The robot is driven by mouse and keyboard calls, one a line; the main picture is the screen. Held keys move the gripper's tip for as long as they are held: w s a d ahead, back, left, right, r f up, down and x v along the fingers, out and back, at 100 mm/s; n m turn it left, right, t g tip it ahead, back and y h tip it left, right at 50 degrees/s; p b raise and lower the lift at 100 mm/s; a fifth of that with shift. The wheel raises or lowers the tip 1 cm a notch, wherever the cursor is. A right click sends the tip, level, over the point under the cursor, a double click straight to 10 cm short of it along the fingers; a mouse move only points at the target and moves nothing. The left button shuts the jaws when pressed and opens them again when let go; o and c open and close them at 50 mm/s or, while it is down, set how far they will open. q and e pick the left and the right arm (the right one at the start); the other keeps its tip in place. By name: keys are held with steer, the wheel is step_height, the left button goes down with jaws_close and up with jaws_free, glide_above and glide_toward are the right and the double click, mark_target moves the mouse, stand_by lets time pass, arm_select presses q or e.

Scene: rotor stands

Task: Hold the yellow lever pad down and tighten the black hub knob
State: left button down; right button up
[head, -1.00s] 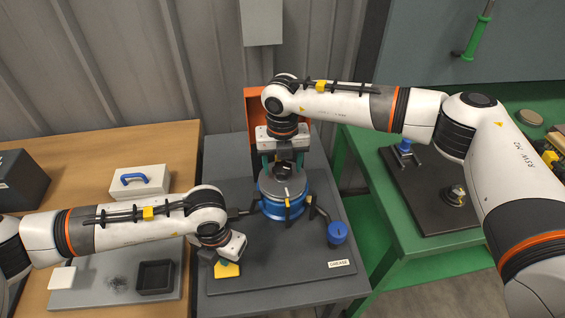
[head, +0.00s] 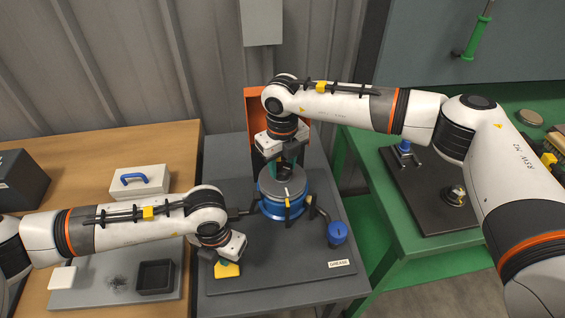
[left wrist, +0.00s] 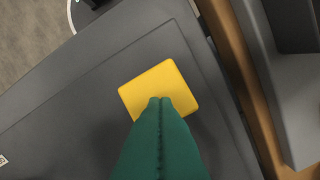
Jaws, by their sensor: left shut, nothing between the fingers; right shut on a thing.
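The yellow lever pad (head: 228,270) lies at the front left of the dark grey bench, partly under my left gripper (head: 219,261). In the left wrist view the green fingers of my left gripper (left wrist: 160,101) are closed together, with their tips over the yellow pad (left wrist: 150,84) and seemingly touching it. The blue rotor stand (head: 285,207) with its grey top disc stands at mid bench. My right gripper (head: 285,165) points down over the disc's centre, shut on the black hub knob (head: 284,173), which its fingers mostly hide.
An orange panel (head: 256,106) stands behind the stand. A blue-capped pot (head: 337,233) and a GREASE label (head: 339,263) are at the right. A white box with a blue handle (head: 139,181) and a black tray (head: 155,277) are on the left.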

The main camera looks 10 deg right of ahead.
steer(key=m, duration=0.8)
steer(key=shift+m, duration=0.3)
steer(key=o, duration=0.4)
steer(key=shift+m, duration=0.5)
steer(key=o, duration=0.4)
steer(key=shift+r, duration=0.1)
steer(key=shift+r, duration=3.9)
